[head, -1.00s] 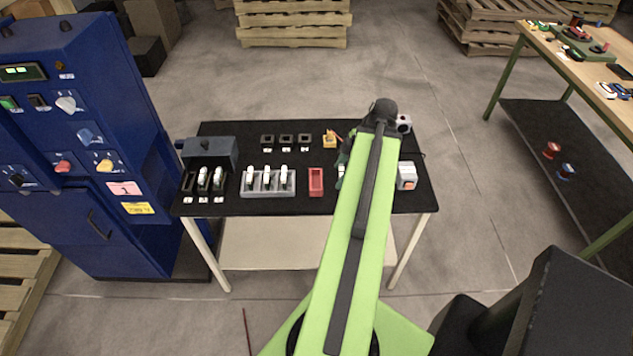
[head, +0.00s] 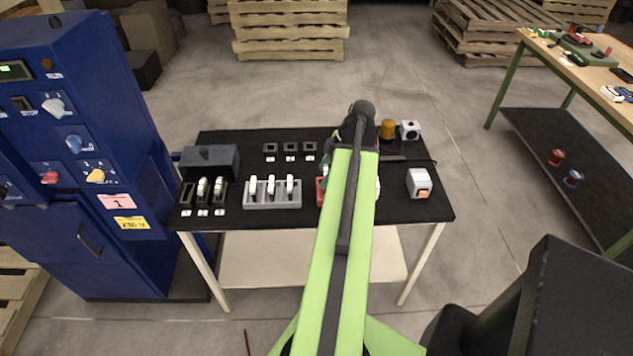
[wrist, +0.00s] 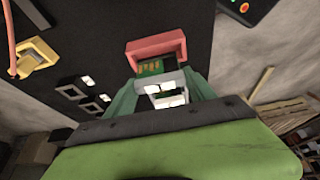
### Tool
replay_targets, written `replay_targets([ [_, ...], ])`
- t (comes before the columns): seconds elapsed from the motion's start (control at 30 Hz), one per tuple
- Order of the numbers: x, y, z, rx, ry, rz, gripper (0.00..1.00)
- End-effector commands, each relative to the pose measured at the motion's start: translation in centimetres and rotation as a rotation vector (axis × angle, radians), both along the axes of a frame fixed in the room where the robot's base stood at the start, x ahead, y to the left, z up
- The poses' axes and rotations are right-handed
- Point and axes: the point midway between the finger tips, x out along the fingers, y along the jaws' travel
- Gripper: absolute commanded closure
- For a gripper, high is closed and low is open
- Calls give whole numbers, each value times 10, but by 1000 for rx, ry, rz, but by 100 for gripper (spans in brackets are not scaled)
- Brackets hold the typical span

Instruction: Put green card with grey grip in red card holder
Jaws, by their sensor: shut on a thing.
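My gripper (wrist: 163,95) is shut on the green card (wrist: 149,68), by its pale grey grip (wrist: 168,90). The card's green end with gold contacts points at the red card holder (wrist: 155,45). In the wrist view the card end meets the holder's near opening; I cannot tell whether it is inside or just above it. In the head view the red holder (head: 320,190) shows only a sliver at the left of my arm, which hides the card and most of the gripper.
A grey rack (head: 272,199) with several white-gripped cards stands left of the red holder. Small dark frames (head: 290,147) lie behind it. A blue cabinet (head: 75,150) stands left of the table.

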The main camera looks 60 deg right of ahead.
Motion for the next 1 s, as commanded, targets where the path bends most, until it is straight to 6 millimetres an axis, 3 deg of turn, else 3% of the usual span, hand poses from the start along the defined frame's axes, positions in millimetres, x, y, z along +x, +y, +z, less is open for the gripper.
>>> replay_targets([
  [0.27,1,2,-43,0,0,3,78],
  [0.63,5,5,-43,0,0,12,78],
  [0.67,5,5,-43,0,0,12,36],
  [0.83,5,5,-41,0,0,12,15],
  [1.0,5,5,-41,0,0,11,15],
])
